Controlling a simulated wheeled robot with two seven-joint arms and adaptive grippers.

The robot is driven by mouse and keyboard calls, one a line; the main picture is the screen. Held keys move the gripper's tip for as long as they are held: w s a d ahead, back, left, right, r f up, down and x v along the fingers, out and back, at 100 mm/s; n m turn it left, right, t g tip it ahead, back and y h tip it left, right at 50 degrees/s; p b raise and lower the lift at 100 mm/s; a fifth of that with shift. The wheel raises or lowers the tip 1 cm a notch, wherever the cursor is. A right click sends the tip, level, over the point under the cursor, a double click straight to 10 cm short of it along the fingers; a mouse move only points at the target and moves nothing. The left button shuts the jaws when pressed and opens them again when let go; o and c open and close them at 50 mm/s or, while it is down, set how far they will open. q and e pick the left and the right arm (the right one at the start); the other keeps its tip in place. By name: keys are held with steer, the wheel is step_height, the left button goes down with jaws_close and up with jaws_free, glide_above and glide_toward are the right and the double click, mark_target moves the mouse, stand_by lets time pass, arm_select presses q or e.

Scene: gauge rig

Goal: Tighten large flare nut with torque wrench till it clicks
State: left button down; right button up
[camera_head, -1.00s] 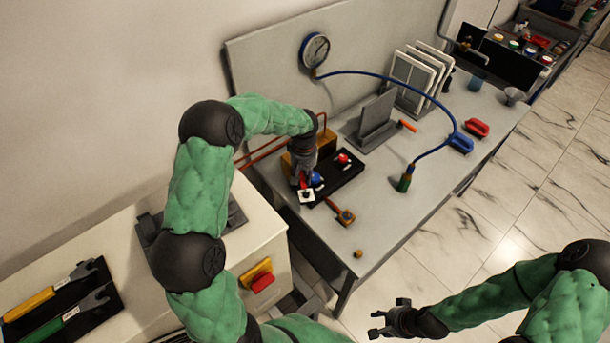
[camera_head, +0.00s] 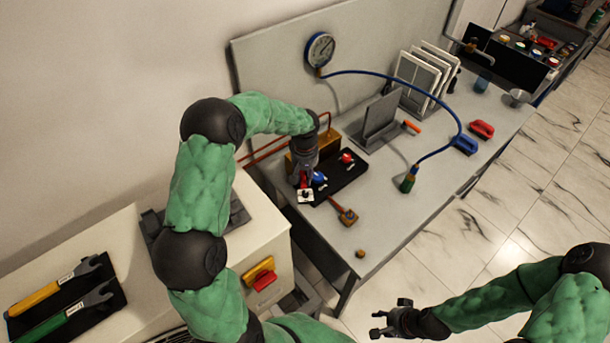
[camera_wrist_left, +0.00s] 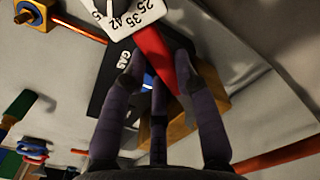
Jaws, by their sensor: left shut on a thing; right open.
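My left gripper (camera_head: 304,180) is shut on a red handle (camera_wrist_left: 154,52) at the near end of a black tray (camera_head: 342,183) on the bench. A white plate (camera_wrist_left: 130,12) with numbers and a black pointer adjoins the handle; it also shows in the head view (camera_head: 305,197). Two wrenches lie on a black mat on the left cabinet, one with a yellow handle (camera_head: 35,298) and one with a green handle (camera_head: 40,329). Copper pipes (camera_head: 262,150) run to a wooden-coloured block (camera_head: 326,142). I cannot single out the large flare nut. My right gripper (camera_head: 378,322) is open and empty.
A brass fitting (camera_head: 347,217) and a small brass piece (camera_head: 360,254) lie on the front bench. A gauge (camera_head: 320,49) has a blue hose (camera_head: 440,102) ending at a green-and-brass fitting (camera_head: 408,180). Blue (camera_head: 466,144) and red (camera_head: 481,129) pieces lie right. Bare bench lies between.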

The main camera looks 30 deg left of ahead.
mark_target(311, 190)
arm_select(q)
steer(key=shift+s+a+f+m, duration=0.15)
steer(key=shift+s+a+m, duration=0.15)
steer(key=shift+s, duration=0.1)
steer(key=shift+w+d+n+b, duration=0.4)
steer(key=shift+w+d+n, duration=0.35)
steer(key=shift+n, duration=0.15)
stand_by(0.6)
steer(key=shift+s+d+r, duration=0.1)
steer(key=shift+d+r, duration=0.05)
steer(key=shift+r, duration=0.05)
steer(key=shift+s+d+b, duration=0.3)
steer(key=shift+s+d, duration=1.15)
steer(key=shift+s, duration=0.3)
steer(key=shift+r+p, duration=1.4)
steer(key=shift+r, duration=0.85)
steer(key=shift+d, duration=0.1)
